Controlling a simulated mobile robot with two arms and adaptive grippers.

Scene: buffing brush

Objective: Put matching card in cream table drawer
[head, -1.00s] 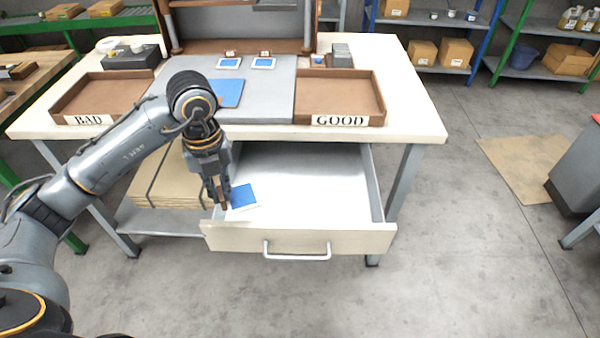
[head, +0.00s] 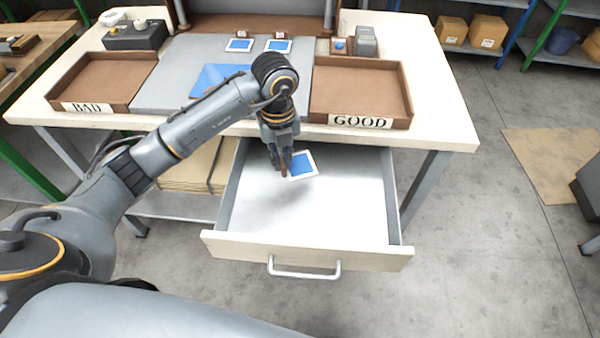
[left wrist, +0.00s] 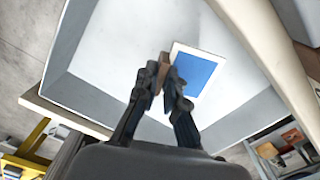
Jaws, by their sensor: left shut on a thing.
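In the left wrist view the card (left wrist: 197,72) sticks out to the right of the fingertips (left wrist: 163,80). The cream table (head: 455,130) has its drawer (head: 350,212) pulled open, with a pale empty floor. The gripper and card are over the drawer's inside, toward the back; the card looks tilted and above the floor. My right gripper is out of view.
On the table, two more blue-and-white cards (head: 240,45) (head: 278,46) lie at the back of a grey mat (head: 160,95). A blue sheet (head: 217,78) lies nearer.

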